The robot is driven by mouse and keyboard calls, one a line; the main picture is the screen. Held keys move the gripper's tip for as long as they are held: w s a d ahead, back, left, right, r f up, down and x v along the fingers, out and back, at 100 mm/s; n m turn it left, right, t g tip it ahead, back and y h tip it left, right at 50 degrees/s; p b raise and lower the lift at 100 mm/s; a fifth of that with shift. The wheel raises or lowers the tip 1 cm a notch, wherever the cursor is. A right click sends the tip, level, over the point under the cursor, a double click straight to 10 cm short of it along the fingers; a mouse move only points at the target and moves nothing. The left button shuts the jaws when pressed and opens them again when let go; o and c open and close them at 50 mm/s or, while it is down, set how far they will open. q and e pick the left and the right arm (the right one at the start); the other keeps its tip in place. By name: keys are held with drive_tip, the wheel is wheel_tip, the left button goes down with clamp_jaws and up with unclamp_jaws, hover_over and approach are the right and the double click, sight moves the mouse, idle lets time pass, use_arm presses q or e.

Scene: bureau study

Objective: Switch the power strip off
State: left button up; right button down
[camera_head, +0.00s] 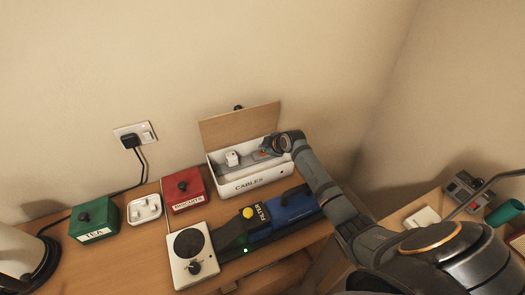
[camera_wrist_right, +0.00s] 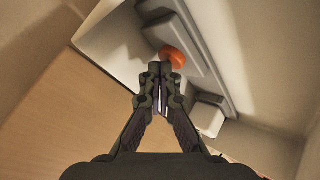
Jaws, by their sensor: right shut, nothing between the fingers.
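The white CABLES box (camera_head: 250,181) stands open on the desk against the wall, its wooden lid (camera_head: 238,125) raised at the back. Inside it lies a grey power strip (camera_wrist_right: 200,72) with a round orange switch (camera_wrist_right: 173,56) and a white plug (camera_wrist_right: 208,116). The plug also shows in the head view (camera_head: 232,158). My right gripper (camera_head: 268,151) reaches into the box from the right. In the wrist view its fingers (camera_wrist_right: 160,78) are shut and empty, with the tips just short of the orange switch in the picture; contact cannot be told. My left gripper is not in view.
A red box (camera_head: 184,190), green TEA box (camera_head: 95,218), white tray (camera_head: 146,209) and hotplate (camera_head: 192,255) stand to the left. A blue-and-black device (camera_head: 285,212) lies in front of the CABLES box. A wall socket (camera_head: 135,136) is behind.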

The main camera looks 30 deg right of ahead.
drive_tip(key=shift+r, duration=0.25)
wheel_tip(320, 180, up, 6)
drive_tip(key=p, duration=0.5)
drive_tip(key=shift+r+p, duration=0.15)
drive_tip(key=shift+p, duration=0.2)
